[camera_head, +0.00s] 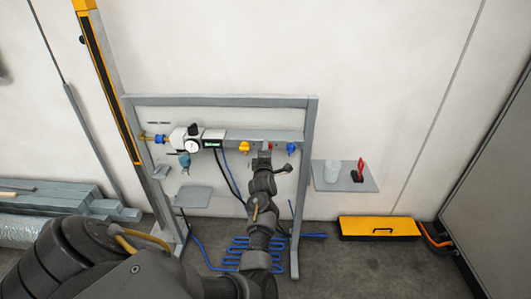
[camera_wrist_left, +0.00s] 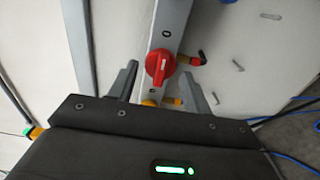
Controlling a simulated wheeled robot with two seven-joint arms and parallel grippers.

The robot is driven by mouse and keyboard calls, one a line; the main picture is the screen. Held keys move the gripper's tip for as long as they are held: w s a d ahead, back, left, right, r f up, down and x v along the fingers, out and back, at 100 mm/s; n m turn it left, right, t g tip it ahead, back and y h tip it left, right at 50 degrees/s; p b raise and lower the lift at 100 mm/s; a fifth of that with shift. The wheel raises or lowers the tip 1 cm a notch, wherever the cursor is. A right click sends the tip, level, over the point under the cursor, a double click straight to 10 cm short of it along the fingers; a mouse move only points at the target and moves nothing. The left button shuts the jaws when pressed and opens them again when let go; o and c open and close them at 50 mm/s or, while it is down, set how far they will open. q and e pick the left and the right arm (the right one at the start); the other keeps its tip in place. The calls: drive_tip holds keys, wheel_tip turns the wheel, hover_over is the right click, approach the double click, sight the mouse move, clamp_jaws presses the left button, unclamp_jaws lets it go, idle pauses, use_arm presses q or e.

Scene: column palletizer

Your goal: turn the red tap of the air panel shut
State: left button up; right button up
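The air panel (camera_head: 308,180) is a grey frame with a rail of taps and gauges against the white wall. The red tap (camera_head: 270,146) is partly hidden behind my left gripper (camera_head: 263,155) in the head view. In the left wrist view the red tap (camera_wrist_left: 160,67) is a round red knob with a raised grip bar, which runs nearly along the rail. The two fingers of my left gripper (camera_wrist_left: 160,78) stand apart on either side of the tap's line, with nothing between them held. Whether they touch the tap cannot be told. My right gripper is not in view.
A yellow tap (camera_head: 244,147) and a blue tap (camera_head: 291,148) flank the red one. A gauge (camera_head: 192,146) sits at left. Blue hose (camera_head: 245,250) and a yellow case (camera_head: 378,228) lie below.

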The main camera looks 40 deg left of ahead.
use_arm(q)
drive_tip(key=shift+o, duration=0.6)
drive_tip(key=shift+r, duration=0.1)
drive_tip(key=s+d+m+p, duration=0.6)
drive_tip(key=s+d+m, duration=0.15)
drive_tip(key=m, duration=1.05)
drive_tip(key=s+d+f+m+g+h+b, duration=0.1)
drive_tip(key=s+d+f+m+h, duration=0.1)
drive_tip(key=f, duration=0.8)
drive_tip(key=s+d+f+m+g+h+b, duration=0.1)
drive_tip(key=s+d+f+m+h, duration=0.1)
drive_tip(key=f, duration=0.8)
drive_tip(key=s+d+f+m+g+h+b, duration=0.1)
drive_tip(key=s+d+f, duration=0.3)
drive_tip(key=f, duration=0.6)
drive_tip(key=shift+s+m+h+b, duration=0.35)
drive_tip(key=shift+s+m+h, duration=0.15)
drive_tip(key=shift+s+h, duration=0.15)
drive_tip(key=shift+w, duration=0.1)
